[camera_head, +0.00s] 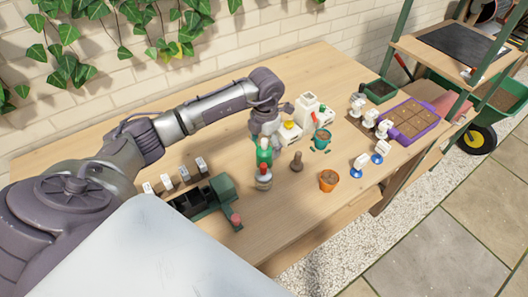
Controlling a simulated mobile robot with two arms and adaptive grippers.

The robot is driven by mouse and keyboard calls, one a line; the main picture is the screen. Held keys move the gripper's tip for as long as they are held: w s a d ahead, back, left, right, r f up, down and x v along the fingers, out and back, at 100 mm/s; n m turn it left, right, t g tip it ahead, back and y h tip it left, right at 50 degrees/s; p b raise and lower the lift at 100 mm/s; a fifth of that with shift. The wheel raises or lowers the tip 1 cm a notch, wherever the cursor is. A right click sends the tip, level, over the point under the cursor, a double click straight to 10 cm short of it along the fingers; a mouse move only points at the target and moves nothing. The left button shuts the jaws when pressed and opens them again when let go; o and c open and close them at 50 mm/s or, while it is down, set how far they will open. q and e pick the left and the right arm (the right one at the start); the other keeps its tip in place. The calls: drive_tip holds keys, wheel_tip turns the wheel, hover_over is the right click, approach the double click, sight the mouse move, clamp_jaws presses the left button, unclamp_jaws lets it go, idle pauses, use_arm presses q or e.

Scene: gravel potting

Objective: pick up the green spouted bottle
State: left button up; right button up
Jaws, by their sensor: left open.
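The green spouted bottle (264,154) stands upright near the middle of the wooden table in the head view. My left gripper (266,137) points down, just behind and above the bottle's top, and is open. The fingers are small and partly covered by the bottle in this view, so I cannot tell whether they touch it. A small jar with a reddish top (263,179) stands right in front of the bottle and hides its foot. My right gripper is not in view.
A wooden tamper (297,162) and an orange pot (328,181) stand to the right. A white device (305,108) and a teal pot (321,139) are behind. A dark green rack (222,187) lies left. A purple tray (428,122) sits far right.

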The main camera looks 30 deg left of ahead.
use_arm(q)
drive_tip(key=shift+f, duration=0.75)
drive_tip(key=c, duration=1.4)
drive_tip(key=shift+c, duration=0.2)
drive_tip(key=shift+r, duration=0.5)
drive_tip(key=r+b, duration=0.1)
drive_tip(key=w+r+b, duration=0.1)
drive_tip(key=r, duration=0.1)
drive_tip(key=shift+r, duration=0.2)
drive_tip(key=w+d+r+b, duration=0.1)
drive_tip(key=w+r+b, duration=0.2)
drive_tip(key=w+r, duration=0.3)
drive_tip(key=shift+w+d+r, duration=0.2)
drive_tip(key=shift+w+r, duration=0.1)
drive_tip(key=shift+w, duration=2.05)
